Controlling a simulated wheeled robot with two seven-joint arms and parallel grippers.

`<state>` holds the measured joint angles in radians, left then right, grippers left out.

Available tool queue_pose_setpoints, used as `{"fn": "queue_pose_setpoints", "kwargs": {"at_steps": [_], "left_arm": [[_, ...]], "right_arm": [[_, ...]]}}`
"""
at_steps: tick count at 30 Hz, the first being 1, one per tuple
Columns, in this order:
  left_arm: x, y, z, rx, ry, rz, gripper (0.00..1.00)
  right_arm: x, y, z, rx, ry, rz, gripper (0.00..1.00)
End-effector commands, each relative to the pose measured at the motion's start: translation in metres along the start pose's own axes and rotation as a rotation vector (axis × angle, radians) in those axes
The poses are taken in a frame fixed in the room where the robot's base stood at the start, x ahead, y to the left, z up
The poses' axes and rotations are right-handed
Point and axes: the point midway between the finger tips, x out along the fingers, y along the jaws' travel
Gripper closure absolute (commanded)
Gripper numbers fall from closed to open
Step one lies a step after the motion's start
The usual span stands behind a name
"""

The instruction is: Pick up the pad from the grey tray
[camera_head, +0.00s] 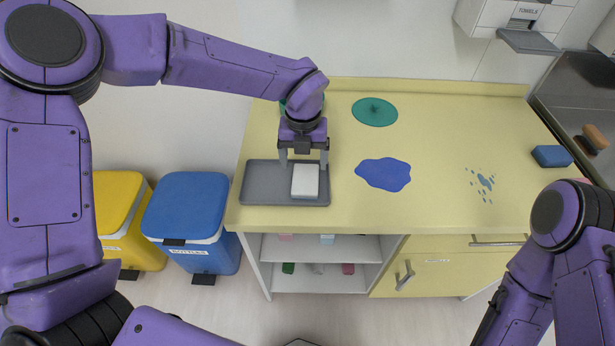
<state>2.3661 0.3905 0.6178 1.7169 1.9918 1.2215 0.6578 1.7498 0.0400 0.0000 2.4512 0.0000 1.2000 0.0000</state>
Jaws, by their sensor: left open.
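The grey tray (262,190) lies on the left end of the yellow counter. The pad (305,183), white with a grey-blue lower edge, lies in the right half of the tray. My left gripper (303,164) points down at the pad's far end, with its two fingers apart, one toward each side of it. I cannot tell how far the fingertips are above the tray floor. My right arm shows at the lower right, but its gripper is out of view.
The counter (440,130) also bears a green spill (374,112), a blue spill (384,174), small blue drops (482,183) and a blue sponge (552,156). A brush (595,137) lies by the sink. Blue (188,205) and yellow (118,200) bins stand left of the counter.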

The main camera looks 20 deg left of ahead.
Motion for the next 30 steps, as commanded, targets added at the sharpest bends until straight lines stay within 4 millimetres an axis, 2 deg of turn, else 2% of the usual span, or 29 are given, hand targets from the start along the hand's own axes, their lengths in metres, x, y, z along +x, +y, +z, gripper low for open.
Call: {"fn": "queue_pose_setpoints", "kwargs": {"at_steps": [7, 10, 13, 18, 22, 30], "left_arm": [[0.035, -0.004, 0.002, 0.002, 0.005, 0.006, 0.17], [0.053, -0.004, 0.003, 0.002, 0.002, 0.004, 0.17], [0.060, -0.005, 0.004, 0.003, 0.000, 0.001, 0.17], [0.061, -0.005, 0.004, 0.003, -0.001, 0.001, 0.17], [0.060, -0.005, 0.004, 0.003, -0.001, 0.001, 0.59], [0.061, -0.005, 0.004, 0.003, 0.000, 0.001, 0.59]], "right_arm": [[-0.021, 0.002, -0.009, 0.000, 0.001, -0.001, 0.57], [-0.022, 0.002, -0.010, 0.001, 0.002, -0.001, 0.57], [-0.022, 0.002, -0.010, 0.000, 0.001, -0.001, 0.57], [-0.021, 0.002, -0.009, 0.000, 0.001, -0.001, 0.57], [-0.021, 0.002, -0.009, 0.000, 0.001, -0.001, 0.57], [-0.021, 0.002, -0.009, 0.000, 0.001, -0.001, 0.57]]}}
